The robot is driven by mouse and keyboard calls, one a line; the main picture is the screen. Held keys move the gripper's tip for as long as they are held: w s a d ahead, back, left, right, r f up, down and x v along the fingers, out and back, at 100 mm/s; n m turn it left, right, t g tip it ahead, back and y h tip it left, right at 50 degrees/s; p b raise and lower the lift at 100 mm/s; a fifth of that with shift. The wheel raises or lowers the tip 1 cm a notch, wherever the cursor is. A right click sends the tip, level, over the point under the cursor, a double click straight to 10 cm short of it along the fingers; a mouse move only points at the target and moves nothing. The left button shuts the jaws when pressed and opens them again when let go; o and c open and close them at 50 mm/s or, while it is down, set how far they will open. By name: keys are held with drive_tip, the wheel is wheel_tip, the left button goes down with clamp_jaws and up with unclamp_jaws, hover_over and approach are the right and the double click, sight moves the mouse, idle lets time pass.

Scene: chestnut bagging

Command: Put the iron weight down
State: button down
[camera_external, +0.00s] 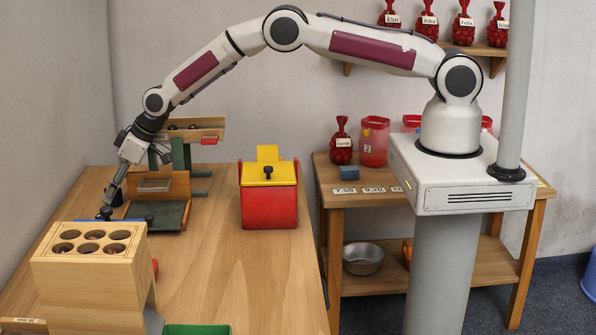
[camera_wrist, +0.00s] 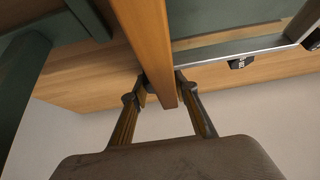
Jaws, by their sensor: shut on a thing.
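My gripper (camera_external: 108,203) reaches down at the far left of the table, beside the wooden stand with the dark tray. Whether the weight touches anything below is not clear.
The wooden stand (camera_external: 172,184) with its dark tray is close to my gripper's right. A wooden block with round holes (camera_external: 90,277) stands in front. A red box with a yellow lid (camera_external: 268,205) stands further right.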

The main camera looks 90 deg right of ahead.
drive_tip(key=c, duration=1.6)
unclamp_jaws()
drive_tip(key=shift+f, duration=0.15)
drive_tip(key=shift+r, duration=0.2)
drive_tip(key=shift+v, duration=3.7)
